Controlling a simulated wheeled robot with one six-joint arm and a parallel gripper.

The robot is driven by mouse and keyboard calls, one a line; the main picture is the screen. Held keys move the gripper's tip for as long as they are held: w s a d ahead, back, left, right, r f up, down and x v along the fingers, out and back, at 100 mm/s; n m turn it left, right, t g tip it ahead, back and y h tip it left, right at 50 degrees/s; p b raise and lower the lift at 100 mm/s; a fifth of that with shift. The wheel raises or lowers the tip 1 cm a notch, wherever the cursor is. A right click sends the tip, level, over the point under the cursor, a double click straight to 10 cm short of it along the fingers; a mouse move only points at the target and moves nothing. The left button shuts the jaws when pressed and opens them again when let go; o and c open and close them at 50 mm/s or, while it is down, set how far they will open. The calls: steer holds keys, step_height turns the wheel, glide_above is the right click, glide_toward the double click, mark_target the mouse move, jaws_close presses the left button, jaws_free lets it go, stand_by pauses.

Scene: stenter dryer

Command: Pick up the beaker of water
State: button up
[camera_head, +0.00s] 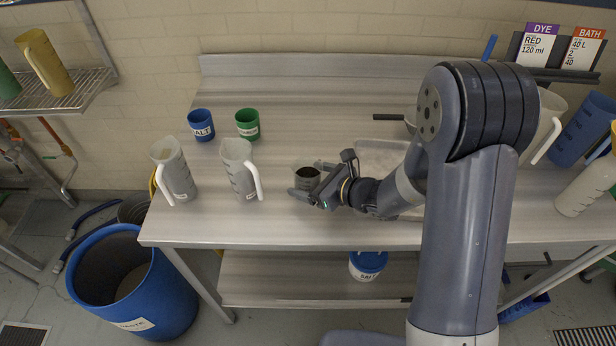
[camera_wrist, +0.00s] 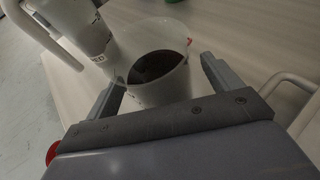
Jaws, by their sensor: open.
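A small clear beaker (camera_head: 306,174) with dark-looking contents stands on the steel table in the head view. It also shows in the wrist view (camera_wrist: 158,92), upright, with a dark reddish-brown surface inside. My gripper (camera_head: 312,183) is open at the beaker's right side. In the wrist view the two fingers of my gripper (camera_wrist: 162,86) stand on either side of the beaker. I cannot tell whether either finger touches it. The beaker's lower part is hidden by the gripper body in the wrist view.
A translucent jug (camera_head: 238,170) with a handle stands close left of the beaker, another jug (camera_head: 172,170) further left. Blue (camera_head: 201,125) and green (camera_head: 247,123) cups stand behind. A pale tray (camera_head: 378,155) lies behind my arm. The table's front is clear.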

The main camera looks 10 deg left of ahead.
steer(key=shift+x, duration=0.75)
steer(key=shift+s, duration=0.1)
steer(key=c, duration=1.2)
